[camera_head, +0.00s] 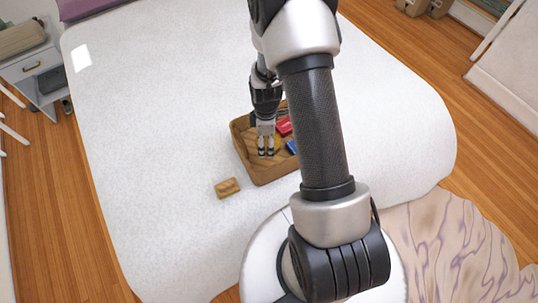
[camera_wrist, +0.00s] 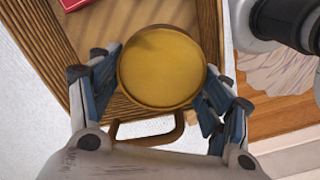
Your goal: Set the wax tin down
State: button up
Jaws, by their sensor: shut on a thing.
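The wax tin is a round, gold-yellow disc (camera_wrist: 162,66) with a darker rim, in the middle of the wrist view. My gripper (camera_wrist: 160,92) is shut on it, one finger on each side. In the head view my gripper (camera_head: 265,152) points down over the front left part of a wooden crate (camera_head: 274,178); a little yellow shows beside the fingers. The crate's slatted wall (camera_wrist: 52,42) and a handle (camera_wrist: 152,130) show around and below the tin in the wrist view. I cannot tell whether the tin touches the crate floor.
The crate stands on a white bed (camera_head: 150,110) and holds a red item (camera_head: 284,125) and a blue item (camera_head: 292,146). A small wooden block (camera_head: 227,188) lies on the bed left of the crate. The bed is largely clear to the left. My arm hides the crate's right side.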

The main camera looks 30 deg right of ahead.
aim_at(267, 159)
notch_tip(267, 159, down, 10)
jog(key=shift+r+b, duration=0.1)
jog(key=shift+b, duration=0.95)
jog(key=shift+f, duration=0.3)
jog(key=o, duration=0.9)
jog(key=shift+r, duration=0.1)
jog(key=shift+o, duration=0.2)
jog(key=shift+r, duration=0.1)
